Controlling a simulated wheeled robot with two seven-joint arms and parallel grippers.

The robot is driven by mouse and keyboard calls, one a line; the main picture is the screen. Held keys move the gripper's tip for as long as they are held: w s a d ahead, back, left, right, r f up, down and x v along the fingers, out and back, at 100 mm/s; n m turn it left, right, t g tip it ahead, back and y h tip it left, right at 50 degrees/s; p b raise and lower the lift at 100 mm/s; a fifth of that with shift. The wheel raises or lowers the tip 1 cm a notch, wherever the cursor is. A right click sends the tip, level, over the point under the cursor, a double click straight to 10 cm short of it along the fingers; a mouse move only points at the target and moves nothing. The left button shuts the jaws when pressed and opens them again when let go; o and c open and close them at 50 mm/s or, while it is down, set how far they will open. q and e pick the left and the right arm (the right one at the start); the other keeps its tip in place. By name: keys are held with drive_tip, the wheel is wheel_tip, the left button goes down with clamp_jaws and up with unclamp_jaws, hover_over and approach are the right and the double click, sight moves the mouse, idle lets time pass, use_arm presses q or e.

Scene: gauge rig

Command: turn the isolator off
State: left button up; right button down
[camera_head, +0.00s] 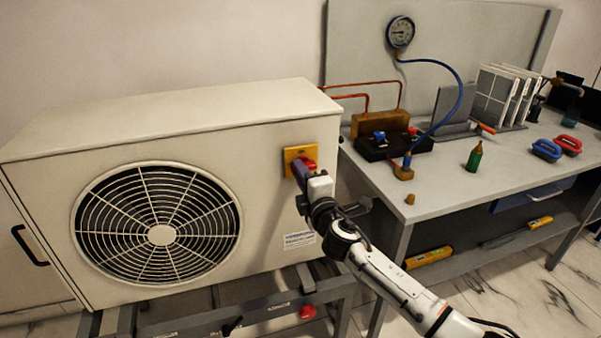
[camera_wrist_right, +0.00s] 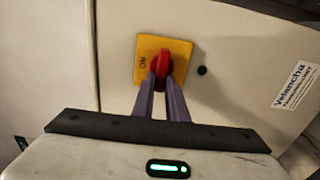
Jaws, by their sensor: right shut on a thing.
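The isolator is a red rotary knob (camera_wrist_right: 162,66) on a yellow plate (camera_wrist_right: 178,50) that reads "ON" at its left side in the right wrist view. In the head view the yellow plate (camera_head: 290,153) and part of the red knob (camera_head: 309,164) show on the right end of the outdoor unit's front (camera_head: 265,160). My right gripper (camera_wrist_right: 161,80) is shut on the red knob, one finger on each side of it. In the head view my right gripper (camera_head: 300,170) hides part of the knob. My left gripper is not in view.
A grey bench (camera_head: 450,190) stands to the right with a pressure gauge (camera_head: 400,32), a blue hose, a black manifold block (camera_head: 380,148), a green bottle (camera_head: 474,157) and red and blue handles. Copper pipes (camera_head: 365,84) run behind the unit. A fan grille (camera_head: 120,225) fills the unit's left front.

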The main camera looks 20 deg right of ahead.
drive_tip(key=shift+f, duration=0.1)
drive_tip(key=c, duration=1.8)
unclamp_jaws()
drive_tip(key=shift+o, duration=0.2)
drive_tip(key=s, duration=1)
drive_tip(key=shift+s+d, duration=0.2)
drive_tip(key=s+a+f+m+g+y, duration=0.1)
drive_tip(key=s+f+m+g, duration=0.25)
drive_tip(key=s+f, duration=0.5)
drive_tip(key=s+a+f+m+g, duration=0.15)
drive_tip(key=s+f+m, duration=0.4)
drive_tip(key=f, duration=0.65)
drive_tip(key=s+f+m+g, duration=0.2)
drive_tip(key=s+f, duration=0.3)
drive_tip(key=s, duration=0.4)
drive_tip(key=s+f+m+g, duration=0.2)
drive_tip(key=s+f+m, duration=0.3)
drive_tip(key=s, duration=0.5)
drive_tip(key=shift+s+a+m+y, duration=0.3)
drive_tip(key=shift+y, duration=0.1)
